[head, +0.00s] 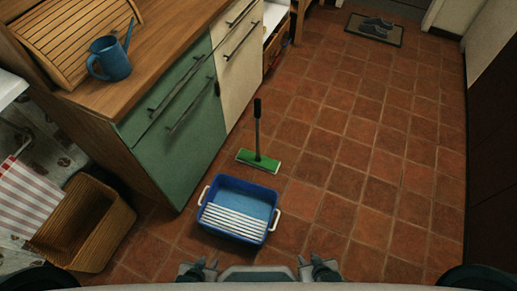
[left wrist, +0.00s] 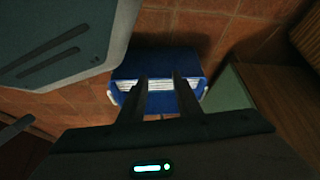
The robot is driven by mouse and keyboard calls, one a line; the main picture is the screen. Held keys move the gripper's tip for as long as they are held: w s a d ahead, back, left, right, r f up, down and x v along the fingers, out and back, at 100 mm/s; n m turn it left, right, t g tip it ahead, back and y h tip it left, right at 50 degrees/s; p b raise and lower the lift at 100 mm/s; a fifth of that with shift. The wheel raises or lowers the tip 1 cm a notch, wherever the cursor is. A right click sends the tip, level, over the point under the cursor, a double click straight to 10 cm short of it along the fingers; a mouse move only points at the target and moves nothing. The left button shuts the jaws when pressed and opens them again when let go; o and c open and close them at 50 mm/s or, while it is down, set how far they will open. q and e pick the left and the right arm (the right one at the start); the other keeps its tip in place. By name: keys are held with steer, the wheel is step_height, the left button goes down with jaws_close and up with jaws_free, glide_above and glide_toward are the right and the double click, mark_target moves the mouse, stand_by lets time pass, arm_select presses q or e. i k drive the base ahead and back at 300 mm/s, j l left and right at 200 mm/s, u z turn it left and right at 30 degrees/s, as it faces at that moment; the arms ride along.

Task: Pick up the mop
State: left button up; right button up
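The mop (head: 258,158) stands upright on the tiled floor, with a flat green head and a dark handle pointing up. It is just beyond a blue bucket (head: 240,190) that has a white slatted insert and white side handles. My left gripper (head: 199,266) and right gripper (head: 318,266) are low at the bottom of the head view, on the near side of the bucket, apart from the mop. In the left wrist view my left gripper (left wrist: 160,78) has its fingers apart with nothing held, and the blue bucket (left wrist: 155,65) shows beyond them. The mop is not visible there.
A green and cream cabinet (head: 180,130) with a wooden top stands to the left, bearing a blue watering can (head: 112,58). A wicker basket (head: 85,225) is at the lower left. A doormat (head: 375,29) with slippers lies far back. The floor to the right is clear.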

mark_target(253, 159)
steer(key=k+l+u, duration=0.2)
steer(key=l, duration=0.75)
steer(key=i+l+u, duration=0.15)
steer(key=l, duration=0.2)
steer(key=i+l+u, duration=0.15)
steer(key=l, duration=0.2)
steer(key=i+l+u, duration=0.15)
steer(key=l, duration=0.2)
steer(key=i+l+u, duration=0.4)
steer(key=i+l, duration=0.4)
steer(key=l, duration=0.1)
